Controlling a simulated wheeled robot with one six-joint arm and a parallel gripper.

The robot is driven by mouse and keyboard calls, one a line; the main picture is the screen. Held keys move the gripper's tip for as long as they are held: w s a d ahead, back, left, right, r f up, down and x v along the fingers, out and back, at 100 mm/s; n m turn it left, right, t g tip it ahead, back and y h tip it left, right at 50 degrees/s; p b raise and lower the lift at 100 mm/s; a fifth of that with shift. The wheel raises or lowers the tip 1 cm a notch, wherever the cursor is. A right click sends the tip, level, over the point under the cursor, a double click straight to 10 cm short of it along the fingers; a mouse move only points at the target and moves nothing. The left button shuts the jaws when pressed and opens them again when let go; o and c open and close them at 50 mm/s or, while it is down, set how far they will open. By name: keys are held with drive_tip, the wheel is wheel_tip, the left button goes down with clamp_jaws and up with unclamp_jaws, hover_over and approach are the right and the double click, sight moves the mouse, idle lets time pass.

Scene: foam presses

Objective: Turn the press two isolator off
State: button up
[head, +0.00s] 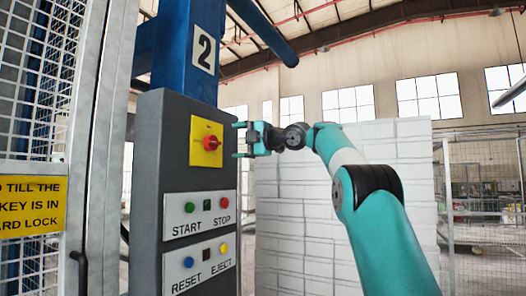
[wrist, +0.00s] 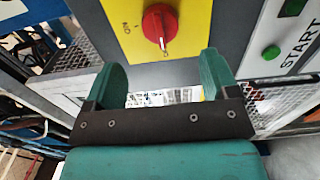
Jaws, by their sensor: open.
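The press two isolator is a red rotary knob (head: 211,143) on a yellow plate (head: 198,158), high on the front of a dark grey control box. In the wrist view the red knob (wrist: 160,24) sits on the yellow plate (wrist: 118,22), with "ON" lettering to its left. The knob's white mark points toward the lower edge of the plate. My gripper (head: 236,139) is open and empty, just right of the knob and apart from it. In the wrist view its two teal fingers (wrist: 162,75) lie below the knob with a gap between them.
Below the isolator are a START/STOP panel (head: 200,213) and a RESET/EJECT panel (head: 199,266) with buttons. The blue column above bears a "2" sign (head: 205,50). A mesh guard with a yellow notice (head: 33,204) stands left. White stacked blocks (head: 300,225) stand behind my arm.

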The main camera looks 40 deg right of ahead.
drive_tip(key=b+v, duration=0.1)
drive_tip(key=v, duration=0.7)
drive_tip(key=shift+s+b, duration=0.35)
drive_tip(key=shift+b, duration=0.05)
drive_tip(key=shift+d, duration=0.1)
